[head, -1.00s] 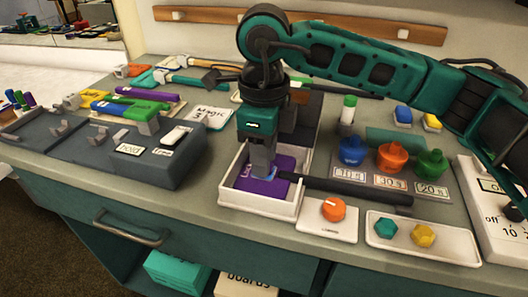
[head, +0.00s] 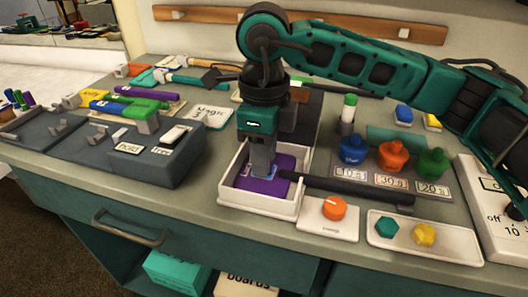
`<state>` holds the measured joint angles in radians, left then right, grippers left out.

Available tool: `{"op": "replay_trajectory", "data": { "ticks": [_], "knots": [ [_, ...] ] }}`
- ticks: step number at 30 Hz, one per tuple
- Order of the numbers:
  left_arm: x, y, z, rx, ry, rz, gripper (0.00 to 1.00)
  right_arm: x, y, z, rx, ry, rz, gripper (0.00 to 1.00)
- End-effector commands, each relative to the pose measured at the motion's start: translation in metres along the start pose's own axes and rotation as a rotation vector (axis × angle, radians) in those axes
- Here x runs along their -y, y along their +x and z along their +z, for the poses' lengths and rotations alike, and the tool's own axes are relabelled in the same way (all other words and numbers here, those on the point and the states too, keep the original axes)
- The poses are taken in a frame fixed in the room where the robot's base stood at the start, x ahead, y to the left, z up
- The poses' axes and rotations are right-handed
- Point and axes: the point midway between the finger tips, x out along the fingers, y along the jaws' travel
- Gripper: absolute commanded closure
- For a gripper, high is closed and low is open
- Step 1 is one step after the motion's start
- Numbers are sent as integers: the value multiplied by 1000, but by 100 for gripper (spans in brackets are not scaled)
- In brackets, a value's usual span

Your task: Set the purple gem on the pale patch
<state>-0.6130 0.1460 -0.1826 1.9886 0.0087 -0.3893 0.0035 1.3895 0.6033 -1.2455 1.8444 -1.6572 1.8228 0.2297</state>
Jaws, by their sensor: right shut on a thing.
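My right gripper (head: 263,170) points straight down into a small white open box (head: 292,208) at the middle of the counter. It is shut, with its fingertips low, close to the purple floor (head: 250,186) of the box. A small bluish, pale area (head: 270,171) shows at the fingertips; it seems to be the pale patch. The purple gem is not clearly visible; what the fingers hold is small and mostly hidden by them. I cannot tell whether it touches the patch. My left gripper is not in view.
A white tray (head: 452,245) at the right holds a teal gem (head: 385,227) and a yellow gem (head: 424,234). An orange knob (head: 334,208) and a dark rod (head: 350,191) lie close to the box. Blue, orange and green bottles stand behind. A grey block (head: 183,165) is left.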

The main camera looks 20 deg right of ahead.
Motion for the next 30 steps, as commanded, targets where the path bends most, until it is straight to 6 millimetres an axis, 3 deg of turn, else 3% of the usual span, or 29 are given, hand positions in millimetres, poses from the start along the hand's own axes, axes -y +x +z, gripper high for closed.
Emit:
{"op": "replay_trajectory", "data": {
  "ticks": [7, 8, 16, 21, 24, 30],
  "knots": [
    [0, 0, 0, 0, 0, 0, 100, 0, 0, 0, 0, 0, 0, 87],
    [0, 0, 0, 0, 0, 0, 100, 0, 0, 0, 0, 0, 0, 67],
    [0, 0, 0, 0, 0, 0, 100, 0, 0, 0, 0, 0, 0, 41],
    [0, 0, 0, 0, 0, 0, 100, 0, 0, 0, 0, 0, 0, 40],
    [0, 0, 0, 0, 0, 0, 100, 0, 0, 0, 0, 0, 0, 31],
    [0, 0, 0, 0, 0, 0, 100, 0, 0, 0, 0, 0, 0, 31]
  ]
}}
